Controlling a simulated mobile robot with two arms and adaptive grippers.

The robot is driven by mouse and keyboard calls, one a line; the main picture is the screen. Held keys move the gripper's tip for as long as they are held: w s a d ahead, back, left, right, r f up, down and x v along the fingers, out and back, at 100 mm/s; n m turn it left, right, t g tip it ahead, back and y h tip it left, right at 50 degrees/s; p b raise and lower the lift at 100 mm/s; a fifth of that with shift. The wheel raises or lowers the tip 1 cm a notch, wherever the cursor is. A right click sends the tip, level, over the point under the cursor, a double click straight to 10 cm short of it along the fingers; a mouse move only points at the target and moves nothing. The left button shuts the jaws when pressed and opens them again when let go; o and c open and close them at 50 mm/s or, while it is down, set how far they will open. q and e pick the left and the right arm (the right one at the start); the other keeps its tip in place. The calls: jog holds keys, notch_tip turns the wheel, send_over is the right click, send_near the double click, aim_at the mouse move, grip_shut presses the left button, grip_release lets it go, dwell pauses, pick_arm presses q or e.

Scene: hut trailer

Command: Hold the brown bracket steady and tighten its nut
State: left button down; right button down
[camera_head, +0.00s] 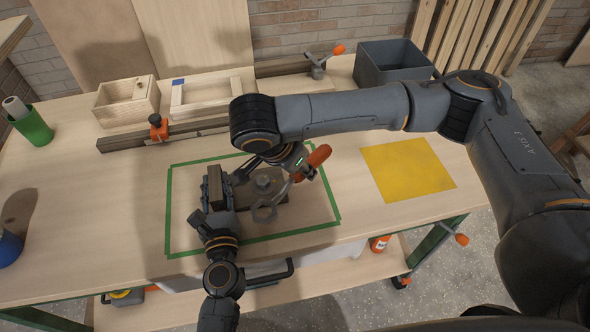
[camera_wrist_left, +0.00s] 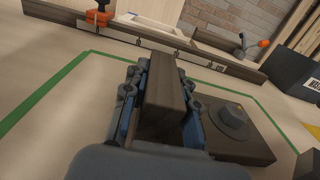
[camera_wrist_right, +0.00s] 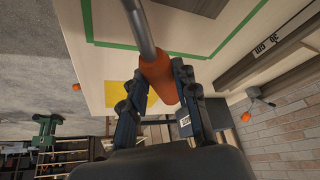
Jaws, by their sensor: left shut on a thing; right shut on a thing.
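The brown bracket (camera_head: 290,212) lies on the table inside a green taped outline. Its upright plate (camera_wrist_left: 165,100) rises at the left of its base (camera_wrist_left: 250,148). My left gripper (camera_head: 217,188) is shut on that upright plate. The nut (camera_head: 263,182) sits on the base and also shows in the left wrist view (camera_wrist_left: 232,117). My right gripper (camera_head: 299,169) is shut on the orange handle (camera_wrist_right: 158,78) of a wrench. The wrench's open ring (camera_head: 264,212) appears just below the nut in the picture, not around it. Its height above the base is unclear.
A yellow mat (camera_head: 408,168) lies right of the outline. A grey bin (camera_head: 392,62), wooden boxes (camera_head: 127,100) and a rail with an orange clamp (camera_head: 158,127) stand at the back. A green cup (camera_head: 33,126) stands at left. The table's front edge is close.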

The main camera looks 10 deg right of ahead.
aim_at(309, 161)
jog(key=m, duration=0.1)
jog(key=m+g, duration=0.1)
jog(key=m, duration=0.1)
jog(key=d+m+g+h, duration=0.1)
jog(key=m, duration=0.1)
jog(key=shift+w+d+r, duration=0.1)
jog(key=shift+w+r, duration=0.05)
jog(key=shift+w, duration=0.25)
jog(key=m+g, duration=0.1)
jog(key=d+m, duration=0.1)
jog(key=m, duration=0.1)
jog(key=m+g, duration=0.1)
jog(key=m, duration=0.1)
jog(key=shift+w+d+r+g, duration=0.1)
jog(key=shift+w+d+g, duration=0.05)
jog(key=shift+w+g, duration=0.15)
jog(key=shift+d+r, duration=0.1)
notch_tip(309, 161, down, 2)
jog(key=shift+s+f, duration=0.1)
jog(key=shift+s, duration=0.05)
jog(key=w+n+t, duration=0.1)
jog(key=w+n, duration=0.2)
jog(key=w+a+n+t, duration=0.1)
jog(key=w+n+t, duration=0.1)
jog(key=w+n, duration=0.1)
jog(key=w+n+t+y, duration=0.1)
jog(key=w+n, duration=0.2)
jog(key=n, duration=0.1)
jog(key=shift+w+a+f+t, duration=0.3)
jog(key=shift+a+f, duration=0.05)
